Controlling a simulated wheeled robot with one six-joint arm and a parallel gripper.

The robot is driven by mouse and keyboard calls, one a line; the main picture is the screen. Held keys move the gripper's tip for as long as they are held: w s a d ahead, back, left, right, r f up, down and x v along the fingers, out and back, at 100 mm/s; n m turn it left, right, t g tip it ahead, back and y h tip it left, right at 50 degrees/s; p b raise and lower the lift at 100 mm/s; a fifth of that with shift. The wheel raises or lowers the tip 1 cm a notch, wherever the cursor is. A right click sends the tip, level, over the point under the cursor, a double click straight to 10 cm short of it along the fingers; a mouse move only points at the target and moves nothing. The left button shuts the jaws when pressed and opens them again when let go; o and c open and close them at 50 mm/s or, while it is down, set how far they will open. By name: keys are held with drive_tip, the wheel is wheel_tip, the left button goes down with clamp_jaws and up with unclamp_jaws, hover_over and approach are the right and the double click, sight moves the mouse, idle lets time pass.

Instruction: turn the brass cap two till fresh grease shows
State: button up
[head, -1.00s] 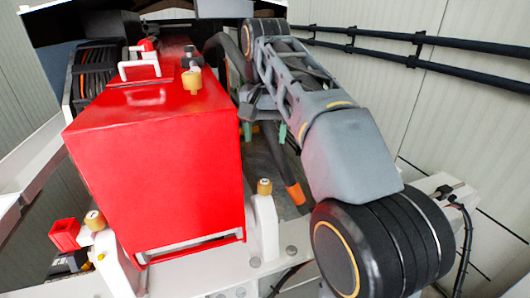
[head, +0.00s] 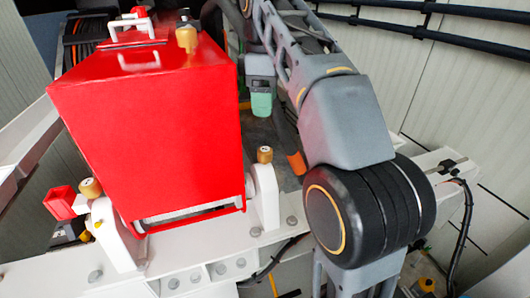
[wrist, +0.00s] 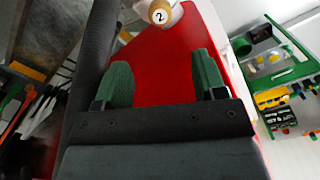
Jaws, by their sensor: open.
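A round brass cap with a white top marked "2" (wrist: 159,12) shows at the upper edge of the wrist view, on a white mount beside red metal. It lies beyond my open fingertips, apart from them. In the head view, brass caps stand on the right white bracket (head: 264,154), the left bracket (head: 91,187) and the red housing's top (head: 187,38). Their numbers are too small to read there. My gripper (wrist: 163,75) has its two green fingers spread and empty; it also shows in the head view (head: 261,100), right of the red housing. No grease is discernible.
The red housing (head: 150,130) stands close to my gripper's left. An orange piece (head: 297,163) lies right of the right bracket. A small red block (head: 60,199) is at the far left. Black pipes (head: 420,30) run along the right wall. A green rack (wrist: 290,70) shows in the wrist view.

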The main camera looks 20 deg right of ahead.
sight(265, 149)
wheel_tip(265, 149, down, 13)
drive_tip(key=b, duration=0.3)
idle(0.4)
drive_tip(key=c, duration=0.9)
